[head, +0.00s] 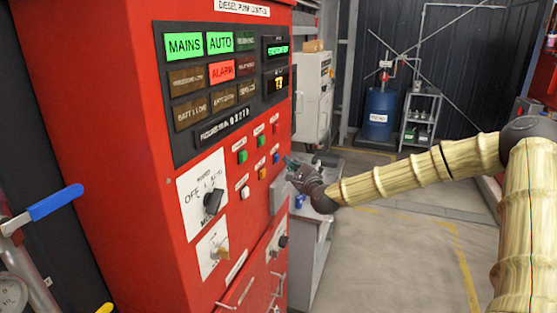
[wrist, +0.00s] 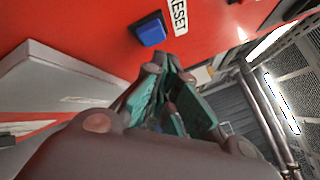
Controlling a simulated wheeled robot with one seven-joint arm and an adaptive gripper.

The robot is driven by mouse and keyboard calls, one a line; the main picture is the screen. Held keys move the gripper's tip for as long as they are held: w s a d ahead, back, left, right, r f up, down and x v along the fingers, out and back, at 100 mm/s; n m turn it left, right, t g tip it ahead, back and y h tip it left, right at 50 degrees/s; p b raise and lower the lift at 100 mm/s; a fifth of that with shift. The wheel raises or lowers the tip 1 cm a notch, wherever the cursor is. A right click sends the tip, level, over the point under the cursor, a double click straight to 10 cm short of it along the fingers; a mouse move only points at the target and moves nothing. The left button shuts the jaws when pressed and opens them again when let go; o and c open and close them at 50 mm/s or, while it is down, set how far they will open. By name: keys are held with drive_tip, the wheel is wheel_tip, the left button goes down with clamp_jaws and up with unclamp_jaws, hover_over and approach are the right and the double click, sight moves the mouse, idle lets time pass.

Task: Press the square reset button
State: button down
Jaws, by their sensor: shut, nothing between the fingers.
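The square reset button is blue (wrist: 151,32) and sits on the red panel face beside a white RESET label (wrist: 178,17) in the wrist view. In the head view it is the small blue button (head: 276,158) at the right of the lower button row. My gripper (head: 289,162) is just right of it in the head view, its fingers pointing toward the panel. In the wrist view the green-padded fingertips (wrist: 167,62) are together and empty, a little below the button in the picture. They look apart from the button, but the exact gap cannot be told.
The red cabinet (head: 110,140) carries other small buttons, including a green one (head: 242,157) and an amber one (head: 262,173). A black rotary switch (head: 212,202) is lower left. A grey box (wrist: 50,80) juts from the panel near my gripper. Open floor (head: 385,250) lies right.

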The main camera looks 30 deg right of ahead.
drive_tip(key=shift+w+a+b, duration=0.65)
drive_tip(key=shift+w+b, duration=0.1)
drive_tip(key=shift+b, duration=0.4)
idle(1.0)
drive_tip(key=shift+s+d, duration=0.1)
drive_tip(key=shift+s, duration=0.05)
drive_tip(key=shift+s+d, duration=0.45)
drive_tip(key=shift+s, duration=0.15)
idle(0.4)
drive_tip(key=s+d+p, duration=0.1)
drive_tip(key=s+d, duration=0.2)
drive_tip(key=shift+s+d, duration=0.15)
drive_tip(key=shift+s, duration=0.25)
idle(0.8)
